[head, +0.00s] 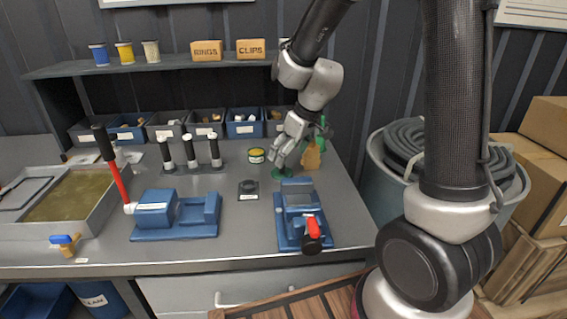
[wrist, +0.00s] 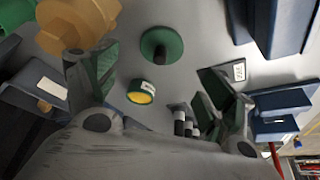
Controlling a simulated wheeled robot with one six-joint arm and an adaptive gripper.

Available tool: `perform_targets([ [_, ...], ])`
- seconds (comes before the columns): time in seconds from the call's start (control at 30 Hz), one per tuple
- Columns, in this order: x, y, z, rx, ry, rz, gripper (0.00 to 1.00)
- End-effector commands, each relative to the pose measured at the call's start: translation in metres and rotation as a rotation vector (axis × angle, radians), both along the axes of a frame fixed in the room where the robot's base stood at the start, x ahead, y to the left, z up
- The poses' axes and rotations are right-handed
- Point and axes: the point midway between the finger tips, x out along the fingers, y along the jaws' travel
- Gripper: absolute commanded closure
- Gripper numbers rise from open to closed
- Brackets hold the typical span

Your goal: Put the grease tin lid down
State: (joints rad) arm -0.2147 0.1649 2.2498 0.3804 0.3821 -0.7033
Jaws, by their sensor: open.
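The grease tin lid (wrist: 161,45) is a green disc with a dark knob in its middle. It lies on the grey bench, apart from both fingers in the wrist view. In the head view the green lid (head: 283,173) is just below my gripper (head: 281,157). My gripper is open and empty, with its fingers spread wide to either side in the wrist view (wrist: 158,72). The grease tin (head: 256,155) stands on the bench left of the lid. In the wrist view the tin (wrist: 141,92) shows a yellow top and a pale label.
A brass-coloured part (head: 312,154) stands close right of my gripper. A blue vise-like fixture (head: 297,216) with a red handle is in front. A small dark holder (head: 248,187), black-and-white posts (head: 190,152) and a blue block (head: 156,208) stand left. Bins line the back.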

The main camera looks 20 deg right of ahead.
Motion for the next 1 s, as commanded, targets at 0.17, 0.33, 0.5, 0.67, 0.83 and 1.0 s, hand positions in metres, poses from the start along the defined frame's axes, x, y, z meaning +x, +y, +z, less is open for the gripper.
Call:
perform_targets([
  [0.17,-0.011,-0.008,0.034,0.0,-0.004,-0.001,0.17],
  [0.33,-0.017,-0.012,0.051,0.001,-0.001,0.0,0.17],
  [0.5,-0.02,-0.014,0.056,0.001,0.0,-0.004,0.17],
  [0.67,-0.05,-0.034,0.085,0.009,0.0,-0.074,0.17],
  [0.83,-0.126,-0.078,0.128,0.016,0.01,-0.255,0.17],
  [1.0,-0.201,-0.114,0.147,0.008,0.018,-0.447,0.17],
])
